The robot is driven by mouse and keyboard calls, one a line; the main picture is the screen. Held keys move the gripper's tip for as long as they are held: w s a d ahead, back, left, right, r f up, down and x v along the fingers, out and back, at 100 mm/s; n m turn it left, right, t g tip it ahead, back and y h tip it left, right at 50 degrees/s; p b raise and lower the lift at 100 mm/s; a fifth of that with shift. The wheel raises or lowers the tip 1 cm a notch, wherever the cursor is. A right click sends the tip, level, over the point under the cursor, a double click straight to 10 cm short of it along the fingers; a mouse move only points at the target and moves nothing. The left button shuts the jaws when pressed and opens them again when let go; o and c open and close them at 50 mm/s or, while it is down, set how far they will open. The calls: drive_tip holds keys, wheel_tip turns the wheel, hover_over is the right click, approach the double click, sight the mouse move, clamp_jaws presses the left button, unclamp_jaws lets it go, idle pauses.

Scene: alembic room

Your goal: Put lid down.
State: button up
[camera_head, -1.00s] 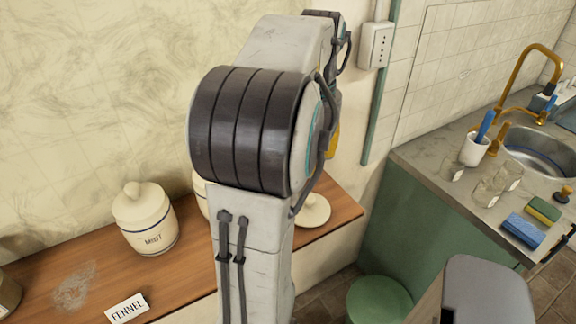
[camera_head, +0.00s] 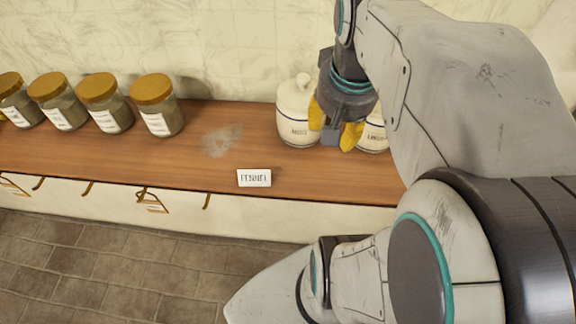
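My gripper (camera_head: 335,127) points down with its two yellow fingers spread apart, and I see nothing between them. It is in front of two cream canisters. The left canister (camera_head: 297,128) stands upright on the wooden shelf (camera_head: 220,180) and has a knobbed lid (camera_head: 297,94) on top. The right canister (camera_head: 374,140) is mostly hidden behind my gripper and arm, so I cannot tell whether its top is covered. No loose lid shows now; the shelf's right part is hidden by my arm. I cannot tell whether the fingers touch either canister.
Several gold-lidded spice jars (camera_head: 158,105) stand in a row at the shelf's left. A small FENNEL label (camera_head: 254,178) is at the front edge, with a pale dusty patch (camera_head: 221,141) behind it. The shelf between the jars and canisters is otherwise clear. Brick-tiled floor (camera_head: 110,265) lies below.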

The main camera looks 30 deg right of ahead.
drive_tip(key=s+a+f+n+t+y, duration=0.1)
drive_tip(key=s+a+f+n, duration=0.1)
drive_tip(key=a+f+n, duration=0.2)
drive_tip(key=shift+s+a+n+t, duration=0.15)
drive_tip(key=shift+a+n+t, duration=0.25)
drive_tip(key=shift+a+n, duration=2.15)
drive_tip(key=shift+a+r+m, duration=0.1)
drive_tip(key=shift+a+m, duration=0.85)
